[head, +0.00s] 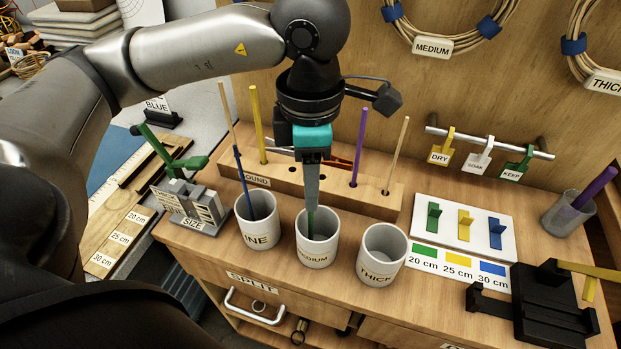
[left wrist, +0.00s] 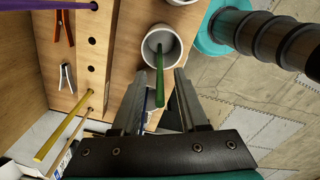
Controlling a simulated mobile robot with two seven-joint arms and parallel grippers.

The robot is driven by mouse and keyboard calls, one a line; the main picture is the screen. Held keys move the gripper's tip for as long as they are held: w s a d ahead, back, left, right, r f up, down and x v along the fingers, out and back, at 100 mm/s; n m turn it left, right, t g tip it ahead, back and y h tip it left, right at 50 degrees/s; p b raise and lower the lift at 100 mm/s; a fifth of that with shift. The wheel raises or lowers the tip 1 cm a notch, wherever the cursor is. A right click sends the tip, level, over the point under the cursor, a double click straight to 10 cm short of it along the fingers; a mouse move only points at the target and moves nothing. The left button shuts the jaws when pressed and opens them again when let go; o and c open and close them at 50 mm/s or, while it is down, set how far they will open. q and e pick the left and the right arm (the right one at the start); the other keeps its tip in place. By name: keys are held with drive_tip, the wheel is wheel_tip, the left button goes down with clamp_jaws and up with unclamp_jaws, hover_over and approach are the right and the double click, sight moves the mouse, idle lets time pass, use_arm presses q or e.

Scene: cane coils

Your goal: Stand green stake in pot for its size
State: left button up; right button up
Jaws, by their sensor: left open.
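The green stake (head: 311,222) stands in the white MEDIUM pot (head: 316,252), its foot inside the pot. In the left wrist view the green stake (left wrist: 160,75) leans out of the pot (left wrist: 150,47) toward the camera, between the spread fingers. My left gripper (head: 311,203) points down over the MEDIUM pot, open, with its fingers either side of the stake's upper part. The FINE pot (head: 258,236) to its left holds a blue stake (head: 243,180). The THICK pot (head: 378,266) to its right looks empty. My right gripper is not in view.
Behind the pots, a wooden block (head: 285,180) with holes holds yellow, purple and tan stakes. A grey SIZE gauge (head: 190,208) stands left. A colour-length card (head: 462,228) and a black fixture (head: 545,305) lie right. A cup with a purple stake (head: 567,213) stands far right.

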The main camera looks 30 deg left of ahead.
use_arm(q)
wheel_tip(320, 180, up, 15)
drive_tip(key=p, duration=0.4)
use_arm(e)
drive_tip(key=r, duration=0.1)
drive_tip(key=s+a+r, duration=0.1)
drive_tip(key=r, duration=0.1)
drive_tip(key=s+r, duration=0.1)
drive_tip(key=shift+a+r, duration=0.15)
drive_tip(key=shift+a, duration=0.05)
use_arm(q)
drive_tip(key=shift+s, duration=0.1)
